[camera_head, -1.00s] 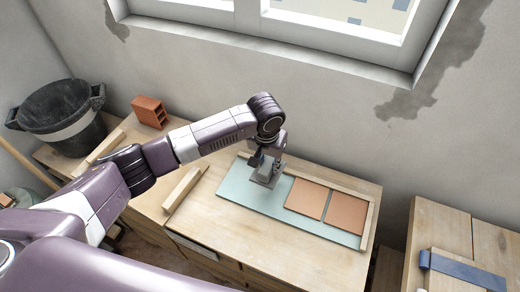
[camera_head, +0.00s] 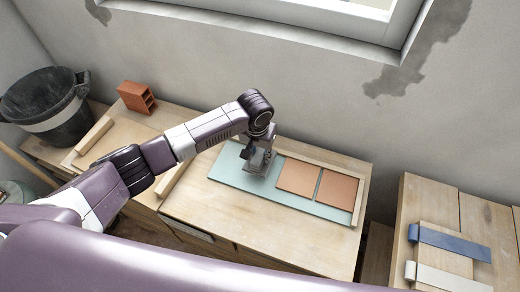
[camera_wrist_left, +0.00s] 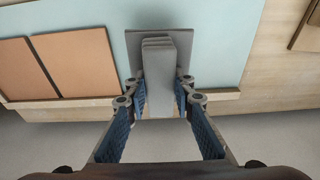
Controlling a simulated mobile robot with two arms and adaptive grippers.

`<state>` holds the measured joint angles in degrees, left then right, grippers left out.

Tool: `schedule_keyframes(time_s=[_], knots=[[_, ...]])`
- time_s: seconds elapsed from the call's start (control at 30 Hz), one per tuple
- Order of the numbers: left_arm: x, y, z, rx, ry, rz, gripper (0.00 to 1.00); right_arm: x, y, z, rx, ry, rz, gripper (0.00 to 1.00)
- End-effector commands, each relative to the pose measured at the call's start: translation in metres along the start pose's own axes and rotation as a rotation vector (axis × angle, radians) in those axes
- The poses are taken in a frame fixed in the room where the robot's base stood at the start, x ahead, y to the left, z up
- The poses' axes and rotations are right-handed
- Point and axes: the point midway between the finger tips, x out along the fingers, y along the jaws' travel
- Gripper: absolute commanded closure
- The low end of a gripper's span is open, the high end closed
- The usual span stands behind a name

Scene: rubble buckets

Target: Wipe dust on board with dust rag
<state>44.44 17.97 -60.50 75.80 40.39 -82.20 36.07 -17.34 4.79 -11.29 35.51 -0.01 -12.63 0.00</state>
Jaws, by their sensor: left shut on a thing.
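The pale blue-green board (camera_head: 230,180) lies on the wooden bench, with two terracotta tiles (camera_head: 298,177) on its right part and a wooden strip (camera_head: 325,168) along its back edge. My left gripper (camera_head: 262,146) is over the board, left of the tiles. It is shut on the handle of a grey flat-plated tool (camera_head: 255,163); in the left wrist view, the handle (camera_wrist_left: 160,75) stands between the fingers and the plate (camera_wrist_left: 208,75) is beyond it. I cannot tell whether the plate touches the board. No dust is plain to see. My right gripper is not in view.
A black bucket (camera_head: 48,98) and a hollow red brick (camera_head: 137,97) stand at the left. A second bench (camera_head: 420,212) at the right holds a blue strip (camera_head: 450,241) and a white strip (camera_head: 445,277). The bench front is clear.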

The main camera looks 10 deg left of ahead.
Motion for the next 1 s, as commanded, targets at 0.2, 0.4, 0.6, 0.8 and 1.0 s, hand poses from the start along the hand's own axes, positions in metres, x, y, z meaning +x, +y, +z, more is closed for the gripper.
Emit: schedule_keyframes(time_s=[0.2, 0.4, 0.6, 0.8, 1.0], knots=[[0.035, 0.001, 0.006, -0.001, -0.001, 0.002, 1.0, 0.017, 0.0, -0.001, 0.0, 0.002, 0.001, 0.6], [0.026, -0.029, 0.004, -0.002, 0.0, -0.001, 1.0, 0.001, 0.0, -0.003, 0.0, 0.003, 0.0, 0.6], [0.028, -0.046, 0.004, -0.001, 0.0, 0.0, 1.0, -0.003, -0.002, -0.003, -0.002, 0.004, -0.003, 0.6], [0.028, -0.052, 0.004, 0.001, 0.001, 0.001, 1.0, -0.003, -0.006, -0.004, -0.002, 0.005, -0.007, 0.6], [0.028, -0.052, 0.004, 0.0, 0.001, 0.001, 1.0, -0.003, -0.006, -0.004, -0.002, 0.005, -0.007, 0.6]])
